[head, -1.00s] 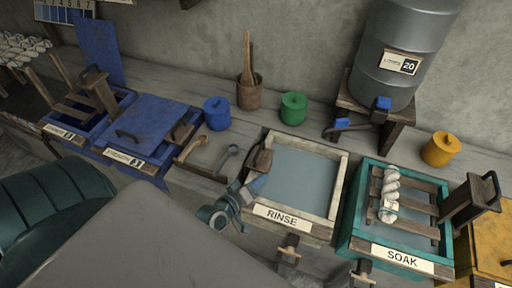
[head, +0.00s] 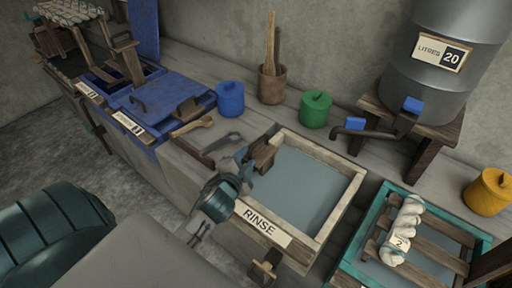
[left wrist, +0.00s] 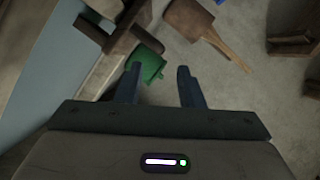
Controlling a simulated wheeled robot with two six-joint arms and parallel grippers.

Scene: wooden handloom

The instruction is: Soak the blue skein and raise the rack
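The rack sits in the teal-framed soak tub (head: 378,208) at the lower right, over grey liquid. No blue skein shows. My left gripper (head: 246,164) is by the left edge of the rinse tub (head: 350,192), well left of the skein. In the left wrist view, the left gripper (left wrist: 160,84) has its two fingers apart with nothing between them. My right gripper is not in view.
A grey drum (head: 445,75) with a tap stands behind the tubs. Green (head: 316,110), blue (head: 230,98) and yellow (head: 488,192) pots stand on the bench. Blue vats (head: 160,105) are at the left. A wooden handle (head: 264,152) is close to my left gripper.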

